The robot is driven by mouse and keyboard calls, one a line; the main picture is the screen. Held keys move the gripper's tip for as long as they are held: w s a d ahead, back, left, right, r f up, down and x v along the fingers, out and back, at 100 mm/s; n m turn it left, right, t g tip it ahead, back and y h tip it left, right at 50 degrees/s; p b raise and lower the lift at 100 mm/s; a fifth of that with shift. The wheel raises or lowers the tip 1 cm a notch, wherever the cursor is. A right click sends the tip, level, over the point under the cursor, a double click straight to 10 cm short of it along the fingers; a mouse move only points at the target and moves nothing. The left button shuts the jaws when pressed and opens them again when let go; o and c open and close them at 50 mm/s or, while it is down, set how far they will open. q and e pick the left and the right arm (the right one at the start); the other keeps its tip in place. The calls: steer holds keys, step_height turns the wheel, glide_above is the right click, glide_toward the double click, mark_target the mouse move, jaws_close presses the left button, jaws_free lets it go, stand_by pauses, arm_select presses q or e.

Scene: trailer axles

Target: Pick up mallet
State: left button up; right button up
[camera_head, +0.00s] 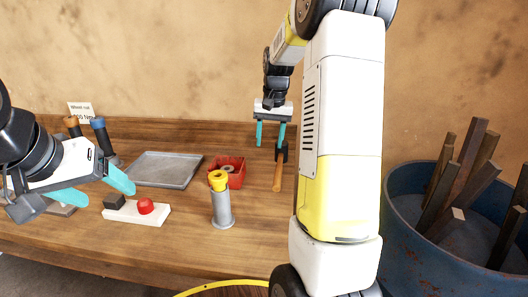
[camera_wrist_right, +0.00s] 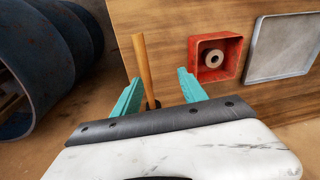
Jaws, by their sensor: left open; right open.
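The mallet (camera_head: 278,172) lies on the wooden table, its orange-brown handle toward the front edge and its dark head toward the back. It also shows in the right wrist view (camera_wrist_right: 144,66), with the handle between the two fingers and the head mostly hidden behind the gripper. My right gripper (camera_head: 270,134) is open and empty, with its teal fingers above the head end of the mallet. It also shows in the right wrist view (camera_wrist_right: 158,88). My left gripper (camera_head: 98,187) is open and empty at the left, over the table's left part.
A red box (camera_head: 235,171) with a ring inside stands left of the mallet. A grey tray (camera_head: 165,170), a grey cylinder with a yellow top (camera_head: 222,205) and a white block with a red button (camera_head: 137,212) are further left. A blue barrel (camera_head: 405,240) with several bars stands right.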

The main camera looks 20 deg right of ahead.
steer(key=m+g, duration=0.1)
steer(key=g, duration=0.1)
glide_above(279, 168)
steer(key=shift+h, duration=0.3)
steer(key=f, duration=0.8)
steer(key=shift+w+a+f, duration=0.1)
steer(key=shift+w+a, duration=0.15)
steer(key=shift+w, duration=0.05)
steer(key=f, duration=0.8)
steer(key=shift+s+d, duration=0.2)
steer(key=shift+d, duration=0.05)
jaws_close()
